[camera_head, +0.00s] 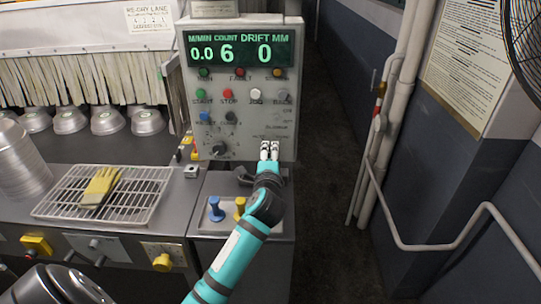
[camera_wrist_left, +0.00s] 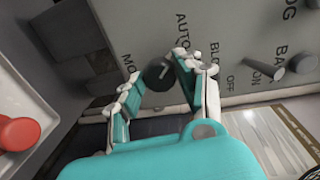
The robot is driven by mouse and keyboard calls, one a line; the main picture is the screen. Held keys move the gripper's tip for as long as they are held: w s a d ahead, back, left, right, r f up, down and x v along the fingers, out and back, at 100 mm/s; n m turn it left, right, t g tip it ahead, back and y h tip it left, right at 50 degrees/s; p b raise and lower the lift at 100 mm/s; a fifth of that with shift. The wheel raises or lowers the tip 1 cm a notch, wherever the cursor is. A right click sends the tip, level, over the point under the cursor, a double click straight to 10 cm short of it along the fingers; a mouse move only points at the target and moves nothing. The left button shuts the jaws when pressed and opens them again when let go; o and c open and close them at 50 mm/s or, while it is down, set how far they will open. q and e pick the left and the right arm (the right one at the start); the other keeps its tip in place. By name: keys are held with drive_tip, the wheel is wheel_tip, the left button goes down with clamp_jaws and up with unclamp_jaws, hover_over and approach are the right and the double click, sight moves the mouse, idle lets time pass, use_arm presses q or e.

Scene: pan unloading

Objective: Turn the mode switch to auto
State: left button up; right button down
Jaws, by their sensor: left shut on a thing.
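The mode switch is a round black knob (camera_wrist_left: 158,75) with a short white mark, seen between my fingers in the left wrist view. AUTO is printed on the panel above it, and a partly covered label starting with MO lies to its left. I cannot tell for sure which label the mark points at. My left gripper (camera_wrist_left: 160,85) is shut on the knob, one finger on each side. In the head view my left gripper (camera_head: 270,150) is at the lower right of the grey control panel (camera_head: 270,105) and hides the knob. My right gripper is not in view.
Another dark dial (camera_head: 219,149) sits left of my gripper on the panel. Buttons and a green-lit display (camera_head: 240,50) are above. A wire rack (camera_head: 135,205) holds yellow gloves (camera_head: 99,186). White pipes (camera_head: 385,120) run at right.

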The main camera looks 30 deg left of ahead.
use_arm(q)
drive_tip(key=o, duration=1.2)
drive_tip(key=shift+c, duration=0.2)
drive_tip(key=v, duration=1.2)
